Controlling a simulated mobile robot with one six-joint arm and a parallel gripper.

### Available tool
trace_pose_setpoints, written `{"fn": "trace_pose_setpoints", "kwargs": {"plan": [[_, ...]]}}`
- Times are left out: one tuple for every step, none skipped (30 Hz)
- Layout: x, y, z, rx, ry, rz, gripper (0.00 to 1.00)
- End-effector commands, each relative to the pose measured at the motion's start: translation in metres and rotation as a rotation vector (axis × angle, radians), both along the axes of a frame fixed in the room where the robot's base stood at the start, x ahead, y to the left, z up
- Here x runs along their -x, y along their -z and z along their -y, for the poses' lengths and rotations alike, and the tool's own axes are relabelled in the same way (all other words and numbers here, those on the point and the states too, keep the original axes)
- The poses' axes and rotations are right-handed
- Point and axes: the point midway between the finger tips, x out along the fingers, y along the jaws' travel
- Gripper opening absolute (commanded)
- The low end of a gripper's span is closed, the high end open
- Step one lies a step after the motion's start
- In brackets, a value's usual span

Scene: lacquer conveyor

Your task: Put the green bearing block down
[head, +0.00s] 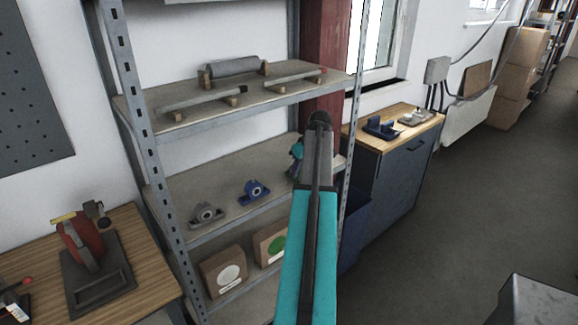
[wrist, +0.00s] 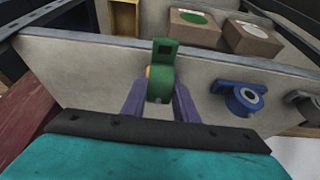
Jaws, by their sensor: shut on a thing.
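The green bearing block (wrist: 161,80) is between the two fingers of my gripper (wrist: 160,98) in the wrist view, and the gripper is shut on it. It is at the middle shelf board (wrist: 85,60); I cannot tell whether it touches the board. In the head view my arm reaches over the right end of this shelf board (head: 225,178) and largely hides the gripper and the green block.
A blue bearing block (head: 254,191) and a grey one (head: 206,214) stand left of my arm on the same board. Boxes with a white disc (head: 224,270) and a green disc (head: 269,243) sit below. A steel post (head: 352,105) stands right of my arm.

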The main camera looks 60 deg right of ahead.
Motion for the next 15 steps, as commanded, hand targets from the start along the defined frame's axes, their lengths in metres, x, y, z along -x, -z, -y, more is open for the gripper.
{"fn": "trace_pose_setpoints", "kwargs": {"plan": [[-0.0046, -0.0018, 0.0027, 0.000, 0.000, 0.001, 0.00], [-0.0061, -0.0015, 0.0030, 0.000, 0.000, 0.000, 0.00], [-0.0074, -0.0012, 0.0032, 0.000, 0.000, 0.000, 0.00], [-0.0081, -0.0009, 0.0033, 0.000, 0.000, 0.001, 0.00], [-0.0084, -0.0007, 0.0033, 0.000, 0.000, 0.001, 0.00], [-0.0087, -0.0005, 0.0031, 0.000, 0.000, 0.001, 0.00], [-0.0086, -0.0004, 0.0030, 0.000, 0.000, 0.001, 0.00], [-0.0085, -0.0003, 0.0029, 0.000, 0.000, 0.001, 0.00], [-0.0085, -0.0003, 0.0028, 0.000, 0.000, 0.001, 0.00], [-0.0085, -0.0004, 0.0027, 0.001, -0.001, 0.001, 0.00], [-0.0085, -0.0004, 0.0027, 0.001, -0.001, 0.001, 0.00], [-0.0087, -0.0004, 0.0026, 0.001, -0.001, 0.001, 0.00], [-0.0088, -0.0004, 0.0026, 0.001, -0.001, 0.001, 0.00], [-0.0091, -0.0005, 0.0028, 0.001, -0.001, 0.001, 0.00], [-0.0100, -0.0006, 0.0030, 0.001, -0.001, 0.001, 0.00]]}}
